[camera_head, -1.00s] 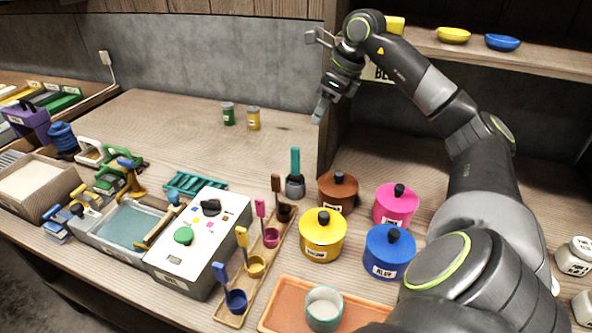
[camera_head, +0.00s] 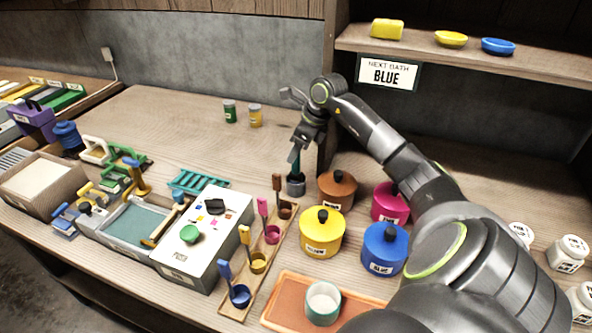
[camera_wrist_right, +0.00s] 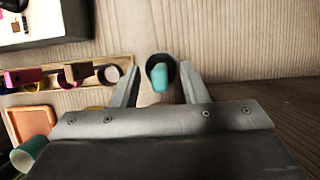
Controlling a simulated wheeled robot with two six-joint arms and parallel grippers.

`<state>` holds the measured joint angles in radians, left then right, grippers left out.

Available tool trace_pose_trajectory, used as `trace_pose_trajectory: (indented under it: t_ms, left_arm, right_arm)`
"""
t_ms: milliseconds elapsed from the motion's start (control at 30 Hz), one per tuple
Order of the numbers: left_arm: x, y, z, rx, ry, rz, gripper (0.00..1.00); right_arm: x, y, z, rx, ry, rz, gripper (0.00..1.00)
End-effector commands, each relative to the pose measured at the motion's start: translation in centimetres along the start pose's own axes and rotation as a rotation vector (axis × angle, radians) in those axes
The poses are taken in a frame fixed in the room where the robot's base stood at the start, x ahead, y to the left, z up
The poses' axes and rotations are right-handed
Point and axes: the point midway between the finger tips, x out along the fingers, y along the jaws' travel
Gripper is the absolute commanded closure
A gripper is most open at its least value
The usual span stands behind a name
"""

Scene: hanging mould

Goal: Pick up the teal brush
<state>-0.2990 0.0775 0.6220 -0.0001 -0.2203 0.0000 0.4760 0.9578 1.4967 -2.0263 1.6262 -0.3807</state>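The teal brush (camera_head: 296,166) stands upright in a small dark grey cup (camera_head: 296,187) behind the row of dye pots. My right gripper (camera_head: 302,147) is above the cup, pointing down, at the top of the brush handle. In the right wrist view the brush's teal end (camera_wrist_right: 160,80) shows between the two spread fingers, with the cup rim (camera_wrist_right: 158,59) around it below. The right gripper (camera_wrist_right: 159,70) is open, with gaps beside the handle. Its hand hides part of the handle in the head view. My left gripper is not in view.
A brown pot (camera_head: 337,191) and a yellow pot (camera_head: 321,234) stand close by. A wooden rack (camera_head: 240,295) with several coloured cups and brushes is in front. The table behind left is mostly clear.

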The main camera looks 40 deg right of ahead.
Motion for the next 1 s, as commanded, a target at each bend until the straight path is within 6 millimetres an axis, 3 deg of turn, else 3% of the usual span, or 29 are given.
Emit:
trace_pose_trajectory:
  t_ms: [200,467,767,1000]
  left_arm:
    - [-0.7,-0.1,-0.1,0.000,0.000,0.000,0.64]
    - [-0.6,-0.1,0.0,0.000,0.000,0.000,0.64]
    - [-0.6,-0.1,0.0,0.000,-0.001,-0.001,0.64]
    - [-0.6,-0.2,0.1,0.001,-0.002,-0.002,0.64]
  right_arm:
    - [2.3,0.0,0.1,0.000,0.000,0.002,0.60]
    - [2.5,0.0,0.1,-0.001,0.000,0.000,0.61]
    - [2.4,0.0,0.1,-0.001,0.000,0.000,1.00]
    - [2.4,0.0,0.1,-0.001,0.000,0.000,1.00]
